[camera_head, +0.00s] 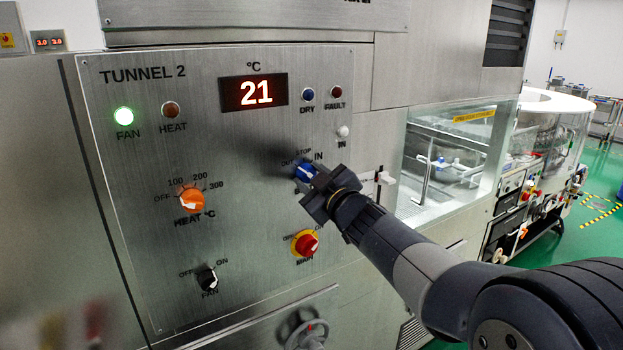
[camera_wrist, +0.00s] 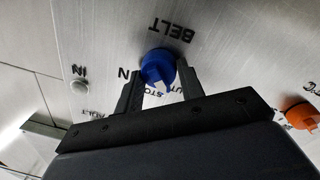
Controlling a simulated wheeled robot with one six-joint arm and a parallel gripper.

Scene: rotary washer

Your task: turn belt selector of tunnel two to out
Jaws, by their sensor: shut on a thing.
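The tunnel 2 panel (camera_head: 150,130) faces me. Its belt selector is a blue knob (camera_head: 303,169) with OUT, STOP and IN marked around it from left to right. In the wrist view the blue knob (camera_wrist: 158,65) appears upside down, under the word BELT. My gripper (camera_head: 311,183) is at the panel with one finger on each side of the knob, shut on it; its two fingers also show in the wrist view (camera_wrist: 160,82). A white pointer on the knob is partly visible towards the OUT and STOP lettering; the exact mark is hard to tell.
Below the selector is a red-and-yellow main switch (camera_head: 305,243). An orange heat knob (camera_head: 191,200) and a black fan knob (camera_head: 207,279) are to the left. The green fan lamp (camera_head: 124,116) is lit; the display (camera_head: 254,92) reads 21. A glass-sided conveyor (camera_head: 445,165) stands right.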

